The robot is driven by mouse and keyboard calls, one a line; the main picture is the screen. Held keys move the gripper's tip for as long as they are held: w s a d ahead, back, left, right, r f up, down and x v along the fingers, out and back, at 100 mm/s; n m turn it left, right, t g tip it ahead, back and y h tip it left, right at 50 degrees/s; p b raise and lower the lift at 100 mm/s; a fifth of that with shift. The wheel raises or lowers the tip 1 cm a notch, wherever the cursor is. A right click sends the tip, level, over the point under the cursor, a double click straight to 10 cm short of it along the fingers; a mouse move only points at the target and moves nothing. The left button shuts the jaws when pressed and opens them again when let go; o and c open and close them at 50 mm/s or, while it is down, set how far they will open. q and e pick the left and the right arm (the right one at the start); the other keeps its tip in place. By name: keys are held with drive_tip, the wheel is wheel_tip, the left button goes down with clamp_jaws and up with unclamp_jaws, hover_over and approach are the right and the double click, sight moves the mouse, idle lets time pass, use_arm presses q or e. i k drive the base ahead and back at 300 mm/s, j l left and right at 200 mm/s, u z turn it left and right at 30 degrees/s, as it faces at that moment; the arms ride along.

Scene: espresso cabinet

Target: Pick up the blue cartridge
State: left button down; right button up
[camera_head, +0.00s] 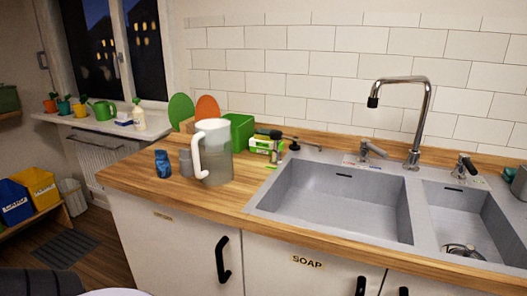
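A small blue upright object, which looks like the blue cartridge (162,164), stands on the wooden counter (135,182) near its left end. A similar grey piece (186,163) stands just to its right. A large pale pitcher (217,160) with a white handle stands right of the grey piece. The blue cartridge's front is unobstructed. Neither of my grippers is in view, and nothing is holding the cartridge.
A green box (238,132), a small green-and-white carton (262,146) and green (181,109) and orange (206,107) round boards stand behind the pitcher. A double sink (335,197) with a tall tap (425,120) fills the right. Counter in front of the cartridge is clear.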

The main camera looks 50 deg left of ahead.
sight(162, 162)
drive_tip(key=u, duration=2.15)
